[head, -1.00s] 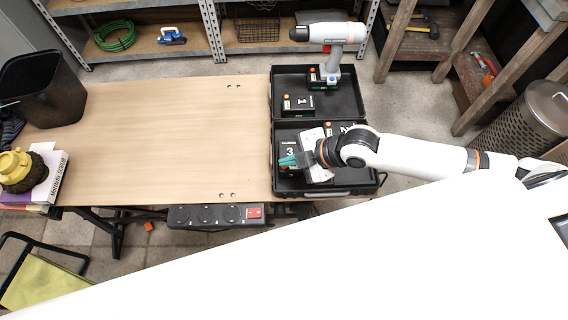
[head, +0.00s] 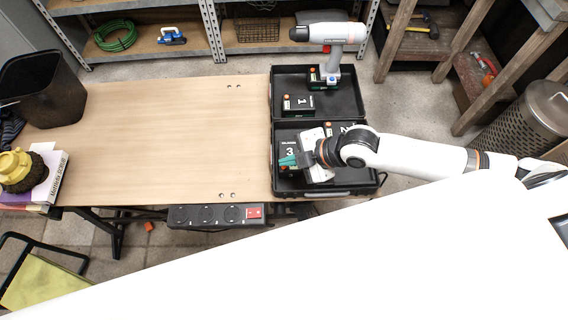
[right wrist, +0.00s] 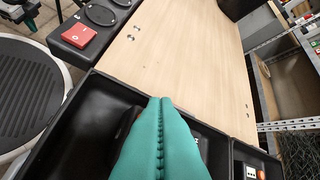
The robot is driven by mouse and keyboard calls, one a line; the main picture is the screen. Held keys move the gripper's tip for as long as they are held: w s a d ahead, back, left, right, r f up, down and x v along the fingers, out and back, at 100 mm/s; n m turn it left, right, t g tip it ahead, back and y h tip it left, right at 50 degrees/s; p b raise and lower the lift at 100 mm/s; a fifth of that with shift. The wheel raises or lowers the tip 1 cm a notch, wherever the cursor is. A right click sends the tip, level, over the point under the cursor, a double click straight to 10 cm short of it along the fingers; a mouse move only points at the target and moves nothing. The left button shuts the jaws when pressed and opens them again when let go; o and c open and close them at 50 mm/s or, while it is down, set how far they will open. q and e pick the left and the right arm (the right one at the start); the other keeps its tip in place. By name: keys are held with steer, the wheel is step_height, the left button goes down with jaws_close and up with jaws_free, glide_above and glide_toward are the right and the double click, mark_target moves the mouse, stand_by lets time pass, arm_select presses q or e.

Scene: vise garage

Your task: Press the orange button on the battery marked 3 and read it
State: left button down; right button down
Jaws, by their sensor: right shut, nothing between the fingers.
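The battery marked 3 (head: 289,152) lies in the near half of the open black case, partly hidden by my right gripper. Its orange button cannot be made out. My right gripper (head: 287,161) has teal fingers, shut and empty, low over that battery; whether they touch it I cannot tell. In the right wrist view the shut fingers (right wrist: 160,140) cover most of what lies below. My left gripper is not in view.
The battery marked 2 (head: 346,128) lies beside my wrist. The battery marked 1 (head: 298,103) lies in the far half of the case (head: 352,108). A drill (head: 328,34) stands there on its battery. The wooden tabletop (head: 160,140) left of the case is clear. A power strip (head: 215,215) hangs at the front edge.

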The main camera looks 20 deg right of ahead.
mark_target(289, 169)
steer(key=shift+f, duration=0.15)
steer(key=shift+f, duration=0.3)
steer(key=shift+f+b, duration=0.3)
steer(key=shift+f, duration=0.1)
stand_by(1.0)
steer(key=shift+r+p, duration=0.85)
steer(key=shift+p, duration=0.1)
step_height(289, 169, up, 5)
steer(key=p, duration=0.5)
steer(key=shift+r, duration=0.1)
